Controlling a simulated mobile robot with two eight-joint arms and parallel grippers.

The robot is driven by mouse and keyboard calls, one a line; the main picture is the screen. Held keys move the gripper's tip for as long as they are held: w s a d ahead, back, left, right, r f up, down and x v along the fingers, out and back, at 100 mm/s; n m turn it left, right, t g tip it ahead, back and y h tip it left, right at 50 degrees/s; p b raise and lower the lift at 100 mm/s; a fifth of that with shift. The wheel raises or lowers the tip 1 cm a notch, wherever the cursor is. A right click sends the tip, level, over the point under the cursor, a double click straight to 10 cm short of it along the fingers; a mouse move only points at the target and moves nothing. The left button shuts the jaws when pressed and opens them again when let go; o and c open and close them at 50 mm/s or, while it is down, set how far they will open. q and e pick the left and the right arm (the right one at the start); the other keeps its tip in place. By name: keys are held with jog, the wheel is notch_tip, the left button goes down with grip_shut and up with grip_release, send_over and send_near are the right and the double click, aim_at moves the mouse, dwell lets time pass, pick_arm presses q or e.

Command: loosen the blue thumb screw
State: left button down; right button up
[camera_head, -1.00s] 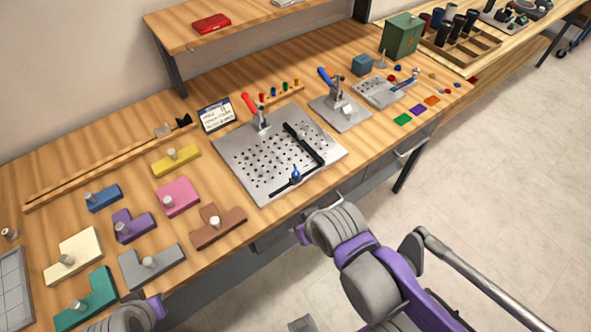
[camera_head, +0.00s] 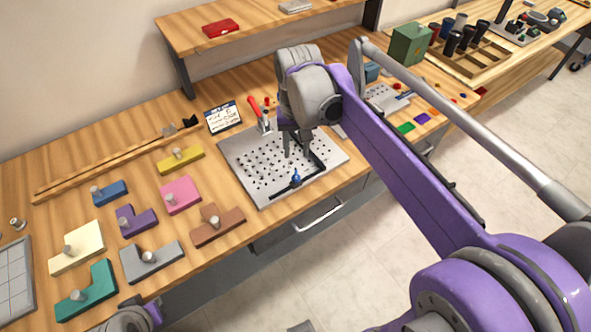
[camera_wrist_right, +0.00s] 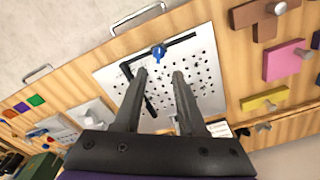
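The blue thumb screw (camera_head: 296,179) sits on a black bar on the perforated metal plate (camera_head: 262,192), near its front edge. In the right wrist view the thumb screw (camera_wrist_right: 158,53) shows just beyond the fingertips. My right gripper (camera_head: 297,151) points down over the plate, behind the screw in the head view. In the wrist view its two fingers (camera_wrist_right: 159,74) are apart with nothing between them. A black L-shaped bar (camera_wrist_right: 181,43) lies around the hole field. Of my left arm only a grey and purple part shows at the bottom left; its fingers are not visible.
A red-handled clamp (camera_head: 264,121) stands at the plate's back edge, close to my right gripper. Several coloured blocks with knobs, such as the brown one (camera_head: 232,222), lie to the left.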

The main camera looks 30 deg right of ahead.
aim_at(296, 175)
jog(key=f, duration=0.7)
jog(key=w+f, duration=0.1)
jog(key=f, duration=0.2)
jog(key=shift+d+f+b, duration=0.15)
jog(key=shift+d+b, duration=0.05)
jog(key=shift+b, duration=0.15)
grip_shut()
